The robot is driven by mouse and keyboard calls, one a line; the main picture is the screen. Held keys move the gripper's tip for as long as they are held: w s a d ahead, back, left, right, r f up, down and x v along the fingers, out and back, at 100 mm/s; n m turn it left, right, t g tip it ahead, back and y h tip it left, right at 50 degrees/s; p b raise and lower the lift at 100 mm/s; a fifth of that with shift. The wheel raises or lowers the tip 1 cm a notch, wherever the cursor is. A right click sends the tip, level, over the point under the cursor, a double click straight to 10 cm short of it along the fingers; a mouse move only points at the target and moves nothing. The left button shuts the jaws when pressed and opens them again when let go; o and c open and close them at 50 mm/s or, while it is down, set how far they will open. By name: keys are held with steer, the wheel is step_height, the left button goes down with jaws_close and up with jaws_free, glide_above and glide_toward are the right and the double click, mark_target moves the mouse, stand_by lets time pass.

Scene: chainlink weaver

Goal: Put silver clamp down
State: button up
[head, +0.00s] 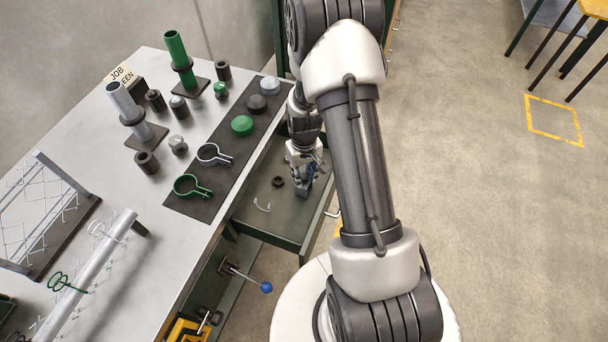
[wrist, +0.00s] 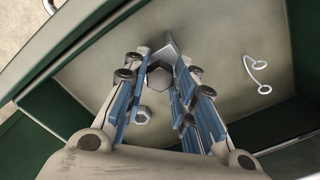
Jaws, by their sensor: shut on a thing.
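A silver clamp (head: 224,159), an open ring with two tabs, lies on the dark mat (head: 190,207) on the workbench, beside a green clamp (head: 204,192). My gripper (head: 303,188) is away from it, to the right, low inside the open green drawer. In the wrist view my gripper (wrist: 165,62) points down at the drawer floor. It is shut on a small grey piece (wrist: 160,78) with a hexagonal face, mostly hidden between the blue-padded fingers. I cannot tell exactly what this piece is.
The drawer (head: 285,222) also holds a dark nut (head: 278,183) and a thin curved silver piece (head: 262,206). Green, dark and silver caps (head: 242,125) lie farther along the mat. Tubes, collars and a wire mesh frame (head: 45,205) crowd the bench's left. Drawer walls surround my gripper.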

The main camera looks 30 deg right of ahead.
steer(key=o, duration=0.5)
steer(key=shift+f, duration=0.15)
steer(key=o, duration=0.4)
steer(key=shift+o, duration=0.2)
step_height(320, 180, up, 21)
steer(key=a+t+p, duration=0.1)
steer(key=a+p, duration=0.2)
steer(key=p, duration=0.1)
steer(key=s+a+r+t, duration=0.1)
steer(key=s+a+r, duration=0.15)
steer(key=r, duration=0.25)
steer(key=s+a+r, duration=0.2)
steer(key=s+r, duration=0.1)
steer(key=r, duration=0.3)
steer(key=s+a+r+t, duration=0.1)
steer(key=s+r, duration=0.1)
steer(key=s, duration=0.2)
steer(key=s+a+r+n, duration=0.1)
steer(key=s+a+r, duration=0.1)
steer(key=s, duration=0.3)
steer(key=s+a+r+t, duration=0.1)
steer(key=s+a+r, duration=0.1)
steer(key=s, duration=0.3)
steer(key=shift+a+r+t, duration=0.2)
steer(key=shift+r+t, duration=0.1)
steer(key=shift+r, duration=0.55)
